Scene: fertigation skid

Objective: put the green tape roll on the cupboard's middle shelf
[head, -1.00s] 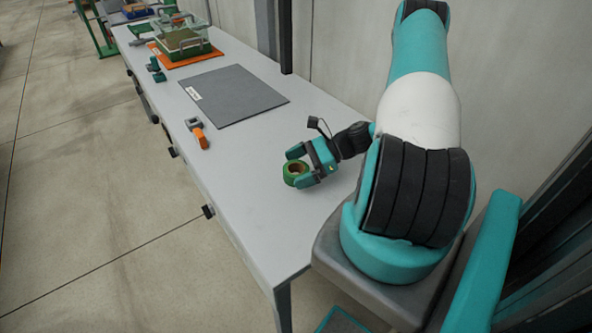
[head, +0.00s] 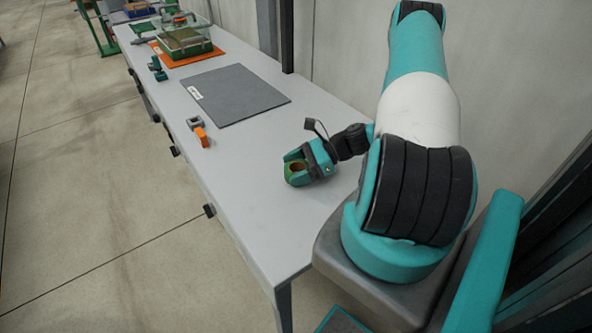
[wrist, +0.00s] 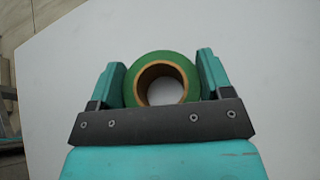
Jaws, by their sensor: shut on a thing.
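The green tape roll (head: 296,178), with a brown core, is between the two fingers of my gripper (head: 298,170) over the near part of the grey bench. In the wrist view the roll (wrist: 161,64) lies flat, its round hole facing the camera, with a teal finger of my gripper (wrist: 160,80) on each side. My gripper is shut on it. I cannot tell whether the roll touches the bench top or is slightly above it. The cupboard and its middle shelf do not show in these frames.
The bench (head: 245,200) is clear around my gripper. A dark grey mat (head: 236,95) lies farther along it. An orange and grey tool (head: 200,132) and a teal part (head: 158,68) lie near the left edge. A clear bin (head: 184,42) stands on an orange mat. A wall runs along the right.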

